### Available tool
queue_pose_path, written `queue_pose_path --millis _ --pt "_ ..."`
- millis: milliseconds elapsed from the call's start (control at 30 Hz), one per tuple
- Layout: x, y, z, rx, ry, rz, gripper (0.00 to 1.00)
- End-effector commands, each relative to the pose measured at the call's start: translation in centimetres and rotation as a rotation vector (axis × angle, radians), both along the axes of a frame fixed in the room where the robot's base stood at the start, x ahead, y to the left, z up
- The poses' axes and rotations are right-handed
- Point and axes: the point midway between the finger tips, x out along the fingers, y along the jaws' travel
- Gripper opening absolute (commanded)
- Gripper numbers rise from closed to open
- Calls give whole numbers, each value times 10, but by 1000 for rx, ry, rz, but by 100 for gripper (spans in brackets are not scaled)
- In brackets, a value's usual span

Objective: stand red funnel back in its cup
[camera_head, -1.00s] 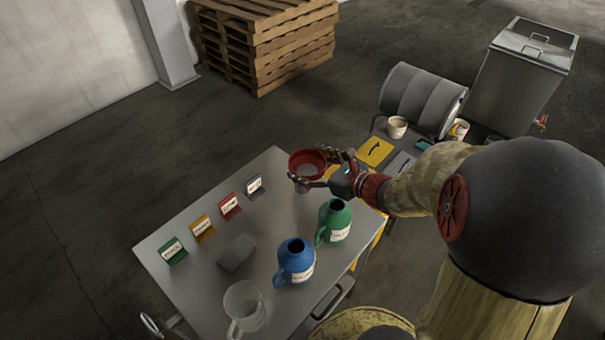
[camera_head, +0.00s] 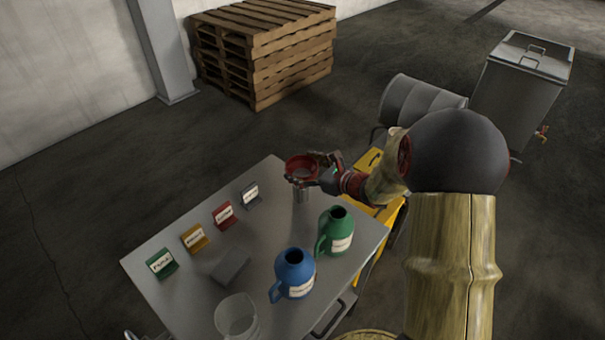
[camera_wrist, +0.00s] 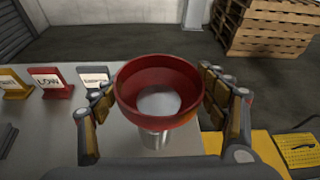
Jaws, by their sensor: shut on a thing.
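The red funnel (camera_head: 302,165) is held upright by my gripper (camera_head: 318,170) near the far right corner of the table (camera_head: 190,290). In the wrist view the funnel (camera_wrist: 158,92) sits mouth up between the two fingers of my gripper (camera_wrist: 160,108). A metal cup (camera_head: 302,194) shows directly beneath the funnel, and the cup also shows in the wrist view (camera_wrist: 156,140). The funnel's lower end is hidden, so I cannot tell whether it is inside the cup or only above it.
A green jug (camera_head: 336,232), a blue jug (camera_head: 294,273) and a clear beaker (camera_head: 237,318) stand along the near side. A grey block (camera_head: 230,266) lies mid-table. Several coloured label stands (camera_head: 223,214) line the left edge. A pallet stack (camera_head: 265,50) is on the floor behind.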

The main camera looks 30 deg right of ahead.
Motion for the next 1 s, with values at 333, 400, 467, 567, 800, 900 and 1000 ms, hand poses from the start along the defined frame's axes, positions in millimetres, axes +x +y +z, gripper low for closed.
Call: queue_pose_path --millis 333,400,467,567,800,900,1000 --pt "0 0 -11 -1 -3 0 49" --pt "0 0 -13 -1 -3 0 49" --pt "0 0 -16 -2 -2 0 49" --pt "0 0 -18 -2 -2 0 49" --pt "0 0 -19 -2 -2 0 82" --pt "0 0 -19 -2 -2 0 88" --pt "0 0 -19 -2 -2 0 92"
